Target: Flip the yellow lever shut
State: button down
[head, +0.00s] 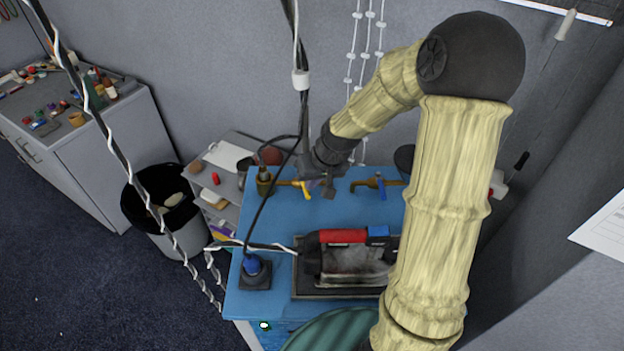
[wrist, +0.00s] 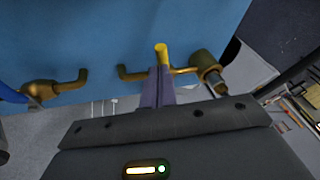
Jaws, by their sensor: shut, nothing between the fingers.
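The yellow lever (head: 305,189) is on a brass valve (head: 264,182) at the back left of the blue table top. In the wrist view the lever's yellow tip (wrist: 161,51) sticks out just beyond my fingertips, with the brass pipe and valve body (wrist: 205,66) beside it. My gripper (head: 328,189) is just right of the lever in the head view. Its two dark fingers (wrist: 159,72) are closed together with nothing between them. They overlap the lever's lower part in the wrist view; I cannot tell whether they touch it.
A second brass tap with a blue lever (head: 381,187) stands to the right. A black machine with a red handle (head: 343,236) sits in front on a dark tray. A blue plug on a dark block (head: 252,268) stands front left. Cables hang near my arm.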

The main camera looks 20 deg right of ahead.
jog(key=shift+a+f, duration=0.1)
dwell(0.3)
jog(key=shift+a+f+m+b, duration=0.15)
jog(key=shift+a+m+b, duration=0.2)
jog(key=shift+m+b, duration=0.4)
jog(key=shift+s+a+h+b, duration=0.1)
jog(key=shift+a+h+b, duration=0.25)
jog(key=shift+a, duration=0.25)
jog(key=shift+r, duration=0.2)
jog(key=shift+d, duration=0.2)
jog(key=shift+d+p, duration=0.3)
jog(key=shift+d, duration=0.35)
jog(key=shift+w, duration=0.2)
